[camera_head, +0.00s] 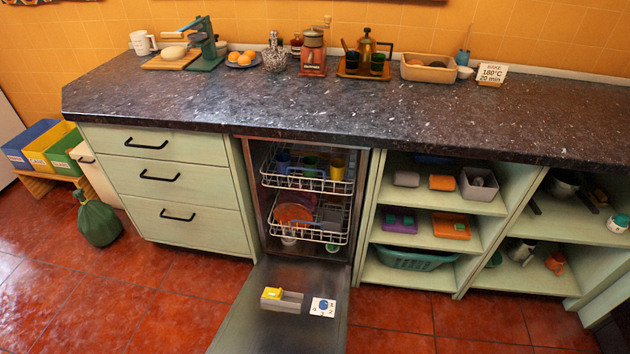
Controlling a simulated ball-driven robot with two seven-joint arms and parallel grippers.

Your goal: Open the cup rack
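The dishwasher stands under the counter with its door (248,316) folded down flat. The cup rack (308,184) is the white wire upper rack, pushed inside the dishwasher. It holds a blue cup (284,161), a green cup (310,164) and a yellow cup (337,169). A lower wire rack (306,233) below it, also inside, holds orange-red plates (294,211) and other dishes. Neither of my grippers is in view.
A yellow-and-grey box (282,299) and a white dial card (322,307) lie on the lowered door. Drawers (165,180) are shut on the left. Open shelves (440,200) stand on the right. Red-tiled floor (390,325) is clear beside the door.

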